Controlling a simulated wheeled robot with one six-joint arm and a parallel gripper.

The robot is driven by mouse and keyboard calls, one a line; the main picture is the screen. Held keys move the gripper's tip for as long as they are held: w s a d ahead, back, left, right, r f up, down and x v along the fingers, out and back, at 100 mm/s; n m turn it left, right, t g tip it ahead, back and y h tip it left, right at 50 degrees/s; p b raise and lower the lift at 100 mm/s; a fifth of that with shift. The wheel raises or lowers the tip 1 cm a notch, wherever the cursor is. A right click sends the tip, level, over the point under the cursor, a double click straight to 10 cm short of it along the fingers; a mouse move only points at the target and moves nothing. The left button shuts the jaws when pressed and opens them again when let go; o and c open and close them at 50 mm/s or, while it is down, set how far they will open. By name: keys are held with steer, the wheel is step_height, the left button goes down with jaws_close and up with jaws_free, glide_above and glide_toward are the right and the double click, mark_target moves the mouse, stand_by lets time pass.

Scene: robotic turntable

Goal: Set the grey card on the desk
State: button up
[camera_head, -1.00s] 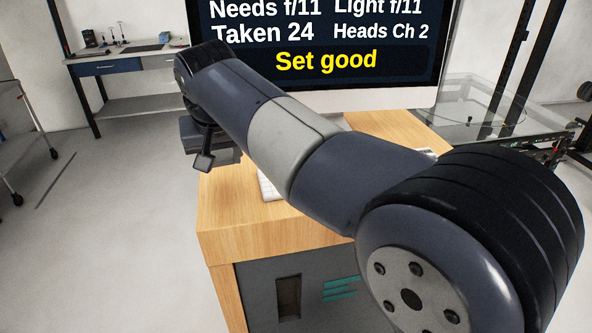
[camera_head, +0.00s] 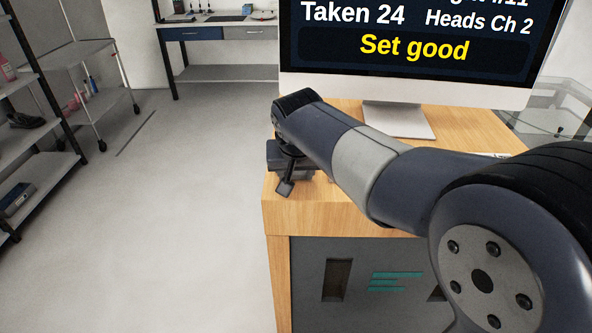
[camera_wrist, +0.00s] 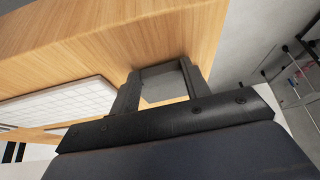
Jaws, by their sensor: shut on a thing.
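The wooden desk (camera_head: 300,216) stands in front of me, and its top fills the upper left of the wrist view (camera_wrist: 110,45). My gripper (camera_wrist: 160,72) is shut on the grey card (camera_wrist: 163,86), which shows between its two fingers over the wooden surface. I cannot tell whether the card touches the desk. In the head view my gripper (camera_head: 286,187) is at the desk's left edge. The card cannot be made out there.
A large monitor (camera_head: 410,50) stands on the desk, reading "Set good". A white keyboard (camera_wrist: 62,104) lies on the desktop beside the gripper. Shelves (camera_head: 40,170) and a cart (camera_head: 100,80) stand at the left. The floor left of the desk is clear.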

steer(key=shift+f, duration=0.2)
steer(key=o, duration=1)
steer(key=shift+r, duration=0.1)
steer(key=shift+c, duration=0.2)
steer(key=shift+s+r, duration=0.1)
steer(key=shift+r, duration=0.35)
steer(key=v, duration=1.1)
steer(key=shift+r+b, duration=0.2)
steer(key=shift+b, duration=0.25)
steer(key=shift+f, duration=0.1)
